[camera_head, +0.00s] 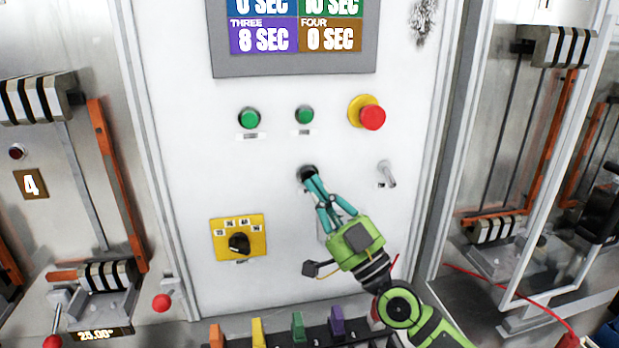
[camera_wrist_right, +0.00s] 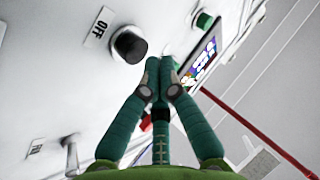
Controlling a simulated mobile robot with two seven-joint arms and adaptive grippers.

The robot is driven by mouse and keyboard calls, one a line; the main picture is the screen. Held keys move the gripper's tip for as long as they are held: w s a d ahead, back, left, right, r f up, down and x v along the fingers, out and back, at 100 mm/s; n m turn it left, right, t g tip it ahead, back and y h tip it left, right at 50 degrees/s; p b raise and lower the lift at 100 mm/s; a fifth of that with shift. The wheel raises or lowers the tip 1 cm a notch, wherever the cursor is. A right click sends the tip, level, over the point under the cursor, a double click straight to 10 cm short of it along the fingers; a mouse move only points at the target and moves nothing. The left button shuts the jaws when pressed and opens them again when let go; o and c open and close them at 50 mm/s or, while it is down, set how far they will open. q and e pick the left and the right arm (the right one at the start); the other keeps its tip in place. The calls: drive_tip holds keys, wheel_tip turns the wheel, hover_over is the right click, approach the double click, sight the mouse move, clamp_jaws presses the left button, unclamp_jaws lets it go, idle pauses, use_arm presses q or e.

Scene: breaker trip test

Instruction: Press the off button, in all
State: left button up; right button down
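The off button is a round black button (camera_head: 305,170) on the white panel, below the two green buttons. In the right wrist view the black button (camera_wrist_right: 129,45) has an "OFF" label (camera_wrist_right: 98,27) beside it. My right gripper (camera_head: 311,180) has its teal fingers together, with the tips overlapping the button's lower edge in the head view. In the wrist view the right gripper's tips (camera_wrist_right: 160,72) lie just beside the button, with nothing between them. I cannot tell whether they touch it. My left gripper is not in view.
Above are two green buttons (camera_head: 249,118) (camera_head: 304,115), a red emergency knob (camera_head: 373,117) and a display (camera_head: 292,40). A metal toggle (camera_head: 387,174) is to the right, a yellow-plated rotary switch (camera_head: 238,238) lower left. Several coloured levers (camera_head: 298,326) line the bottom edge.

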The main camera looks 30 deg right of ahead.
drive_tip(key=shift+w+d, duration=0.1)
drive_tip(key=shift+w, duration=0.35)
drive_tip(key=shift+w+d, duration=0.15)
drive_tip(key=shift+w, duration=0.25)
idle(0.8)
drive_tip(key=shift+s, duration=0.1)
drive_tip(key=shift+s+a+p, duration=0.25)
drive_tip(key=shift+s+p, duration=0.1)
drive_tip(key=shift+s, duration=0.4)
drive_tip(key=s+p, duration=0.1)
drive_tip(key=s, duration=0.1)
drive_tip(key=s+a+p, duration=0.1)
drive_tip(key=s, duration=0.1)
drive_tip(key=shift+s+a, duration=0.15)
drive_tip(key=shift+s, duration=0.25)
